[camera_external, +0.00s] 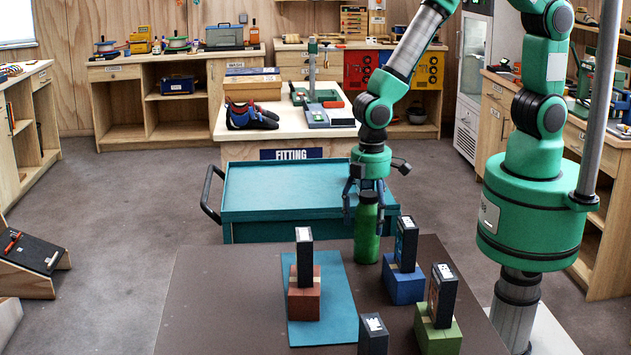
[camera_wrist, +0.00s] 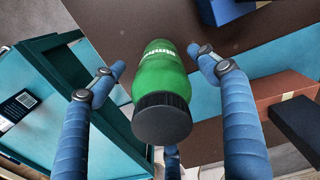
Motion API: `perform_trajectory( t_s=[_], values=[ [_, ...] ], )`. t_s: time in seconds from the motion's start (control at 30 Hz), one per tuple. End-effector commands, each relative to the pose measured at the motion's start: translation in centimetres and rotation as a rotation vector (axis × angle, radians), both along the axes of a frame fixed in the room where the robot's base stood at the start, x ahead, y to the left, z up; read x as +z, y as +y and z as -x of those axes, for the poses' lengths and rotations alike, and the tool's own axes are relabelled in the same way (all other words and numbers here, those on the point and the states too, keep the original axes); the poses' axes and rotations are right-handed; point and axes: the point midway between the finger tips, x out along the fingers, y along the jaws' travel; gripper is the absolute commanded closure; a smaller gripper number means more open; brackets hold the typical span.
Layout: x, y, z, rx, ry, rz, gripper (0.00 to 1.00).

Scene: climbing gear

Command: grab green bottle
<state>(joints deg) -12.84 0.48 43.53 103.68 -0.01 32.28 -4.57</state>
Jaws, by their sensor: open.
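The green bottle (camera_external: 367,232) stands upright on the brown table near its far edge. In the external view my gripper (camera_external: 366,198) is directly above it, with its fingers pointing down around the bottle's top. The wrist view shows the green bottle (camera_wrist: 164,78) with its black cap toward the camera. My gripper's blue fingers (camera_wrist: 158,65) are open on either side of it, with visible gaps, and do not appear to touch it. The cap is partly hidden by the fingers in the external view.
On the brown table (camera_external: 225,270) are a teal mat (camera_external: 335,300), a red block (camera_external: 304,297), a blue block (camera_external: 404,288) and a green block (camera_external: 438,335), each with a black box on top. Another black box (camera_external: 373,335) stands in front. A teal cart (camera_external: 265,200) is behind.

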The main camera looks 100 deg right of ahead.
Motion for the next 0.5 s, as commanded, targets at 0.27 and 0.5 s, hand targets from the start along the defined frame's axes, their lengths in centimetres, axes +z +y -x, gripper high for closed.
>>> perform_trajectory(
  t_s=[0.27, 0.5],
  values=[
    [0.02, 0.00, 0.01, 0.000, 0.000, 0.000, 0.26],
    [0.01, -0.01, 0.02, 0.000, 0.001, 0.000, 0.54]
  ],
)
